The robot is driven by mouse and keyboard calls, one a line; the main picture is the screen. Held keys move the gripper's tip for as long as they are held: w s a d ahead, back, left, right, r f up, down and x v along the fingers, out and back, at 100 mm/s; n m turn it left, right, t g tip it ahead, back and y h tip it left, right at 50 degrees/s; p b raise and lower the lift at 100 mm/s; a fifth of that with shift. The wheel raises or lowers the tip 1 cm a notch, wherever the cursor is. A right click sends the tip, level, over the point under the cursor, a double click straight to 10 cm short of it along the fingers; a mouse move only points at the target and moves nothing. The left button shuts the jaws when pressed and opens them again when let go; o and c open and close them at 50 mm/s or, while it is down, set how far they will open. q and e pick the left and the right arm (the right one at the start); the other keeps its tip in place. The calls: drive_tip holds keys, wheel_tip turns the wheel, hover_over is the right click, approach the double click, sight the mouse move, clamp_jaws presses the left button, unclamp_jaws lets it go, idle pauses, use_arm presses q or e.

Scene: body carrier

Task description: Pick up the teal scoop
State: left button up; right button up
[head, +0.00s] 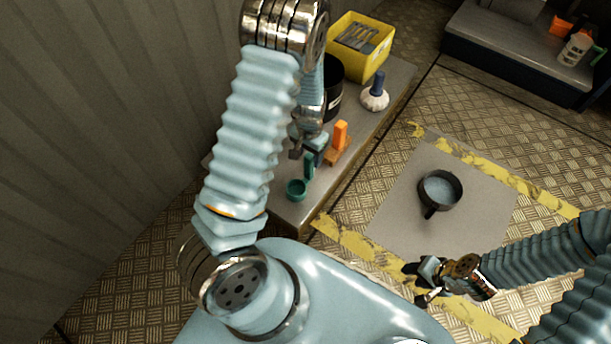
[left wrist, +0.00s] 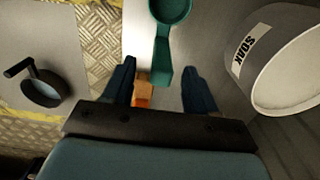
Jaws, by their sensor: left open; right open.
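The teal scoop (head: 297,189) lies at the near end of the grey bench, its cup toward me and its handle pointing away. In the left wrist view the scoop (left wrist: 161,58) has its cup at the top edge, partly cut off. My left gripper (head: 307,155) is open over the handle end. In the left wrist view the handle end shows between the two fingers of this gripper (left wrist: 159,72), with a gap on each side. I cannot tell the height gap. My right gripper (head: 416,284) is open and empty over the floor at lower right, away from the scoop.
An orange-handled brush (head: 340,135) lies just beyond the scoop. A dark bucket (head: 334,92), labelled SOAK in the left wrist view (left wrist: 279,68), a blue-handled white brush (head: 375,96) and a yellow bin (head: 374,62) stand farther along the bench. A dark pan (head: 440,190) is on the floor mat.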

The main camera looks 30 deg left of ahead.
sight(308, 165)
use_arm(q)
wheel_tip(308, 165, down, 6)
drive_tip(key=shift+a+f+b, duration=0.1)
drive_tip(key=shift+a+b, duration=0.05)
drive_tip(key=shift+b, duration=0.55)
drive_tip(key=shift+c, duration=0.3)
drive_tip(key=c, duration=1)
